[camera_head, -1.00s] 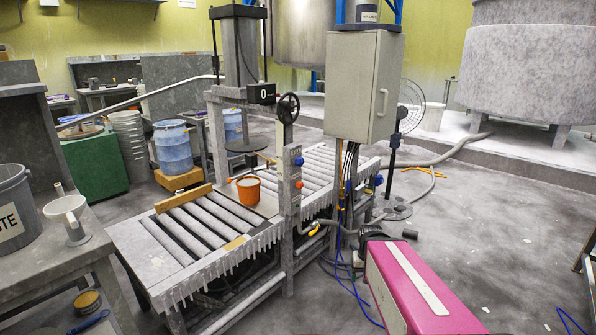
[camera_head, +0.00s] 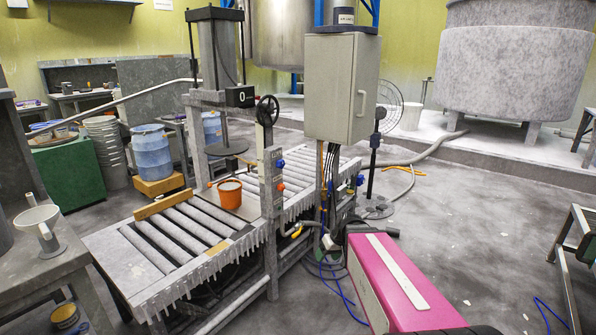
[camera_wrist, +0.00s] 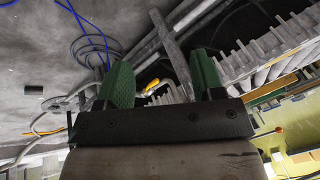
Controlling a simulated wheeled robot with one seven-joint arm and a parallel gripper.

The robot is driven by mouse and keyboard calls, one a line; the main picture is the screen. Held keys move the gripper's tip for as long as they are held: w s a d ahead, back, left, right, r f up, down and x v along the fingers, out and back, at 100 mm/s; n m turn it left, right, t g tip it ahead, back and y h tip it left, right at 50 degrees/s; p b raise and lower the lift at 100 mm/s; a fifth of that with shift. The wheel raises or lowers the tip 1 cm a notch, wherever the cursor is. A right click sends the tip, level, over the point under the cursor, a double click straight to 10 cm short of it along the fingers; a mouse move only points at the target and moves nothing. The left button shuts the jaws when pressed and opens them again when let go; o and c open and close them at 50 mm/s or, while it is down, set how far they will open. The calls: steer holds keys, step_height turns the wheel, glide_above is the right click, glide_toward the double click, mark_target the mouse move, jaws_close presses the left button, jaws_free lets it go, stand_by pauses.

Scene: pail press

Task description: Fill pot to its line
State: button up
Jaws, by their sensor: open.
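A black box on the press shows a "0" (camera_head: 240,96). A handwheel (camera_head: 267,110) sits beside it. A yellow-handled valve (camera_head: 296,232) is on the pipe at the conveyor's side; a yellow piece also shows in the wrist view (camera_wrist: 151,86). My gripper (camera_wrist: 160,85) has two green fingers, apart with nothing between them.
Blue hoses (camera_head: 335,285) lie on the floor. Open floor (camera_head: 470,220) spreads at the right.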

steer(key=w+a+r+n+t+y, duration=0.45)
steer(key=w+a+r+n, duration=0.2)
steer(key=w+r, duration=0.4)
steer(key=n+t+y, duration=0.4)
steer(key=t+y, duration=0.1)
steer(key=y, duration=0.1)
glide_toward(283, 165)
steer(key=a, duration=0.1)
steer(key=shift+g+h, duration=0.25)
steer(key=x, duration=0.9)
steer(key=shift+w+r, duration=0.3)
steer(key=shift+r, duration=0.1)
steer(key=shift+s+d, duration=0.15)
steer(key=c, duration=0.5)
